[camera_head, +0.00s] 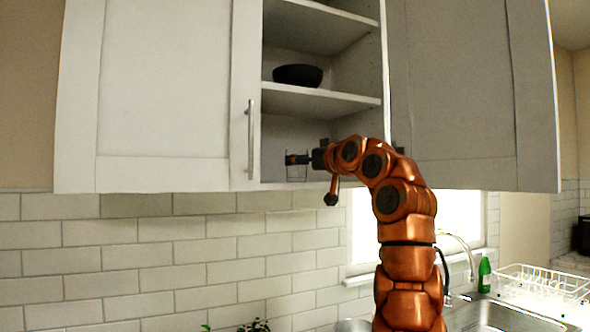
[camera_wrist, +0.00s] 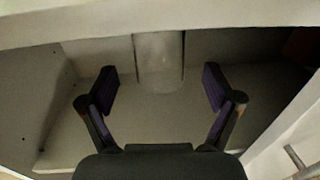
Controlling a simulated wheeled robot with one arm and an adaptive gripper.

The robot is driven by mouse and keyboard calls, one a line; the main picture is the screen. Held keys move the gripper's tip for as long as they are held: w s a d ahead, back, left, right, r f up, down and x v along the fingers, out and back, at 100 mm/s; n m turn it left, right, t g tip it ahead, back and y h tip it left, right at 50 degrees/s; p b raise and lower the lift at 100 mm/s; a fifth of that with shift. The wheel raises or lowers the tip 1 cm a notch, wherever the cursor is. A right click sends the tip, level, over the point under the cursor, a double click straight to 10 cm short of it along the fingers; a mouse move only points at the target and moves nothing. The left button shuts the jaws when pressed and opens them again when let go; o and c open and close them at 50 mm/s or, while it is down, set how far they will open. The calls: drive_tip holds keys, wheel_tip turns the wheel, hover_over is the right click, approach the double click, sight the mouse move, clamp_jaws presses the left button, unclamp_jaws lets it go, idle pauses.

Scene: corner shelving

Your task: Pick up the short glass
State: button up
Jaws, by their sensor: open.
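The short glass (camera_head: 296,172) is a clear tumbler on the lowest shelf of the open wall cabinet. In the wrist view the glass (camera_wrist: 159,62) stands ahead of my gripper, centred between the fingers. Its top is cut off by the shelf edge above. My gripper (camera_head: 298,159) reaches into the lowest compartment at the glass in the head view. In the wrist view my gripper (camera_wrist: 160,92) is open, with a finger to each side of the glass and clear space on both sides. The fingers do not touch it.
A dark bowl (camera_head: 298,75) sits on the shelf above. That shelf's board (camera_head: 320,99) runs close over my gripper. An open cabinet door (camera_head: 470,90) hangs at the right. Below are a sink, a green bottle (camera_head: 484,273) and a white dish rack (camera_head: 540,283).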

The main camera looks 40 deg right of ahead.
drive_tip(key=p+x, duration=0.2)
drive_tip(key=x, duration=0.1)
drive_tip(key=shift+w+d, duration=0.2)
drive_tip(key=shift+w, duration=0.15)
drive_tip(key=shift+w+f, duration=0.15)
drive_tip(key=shift+w, duration=0.25)
drive_tip(key=shift+c, duration=0.4)
drive_tip(key=c, duration=1.4)
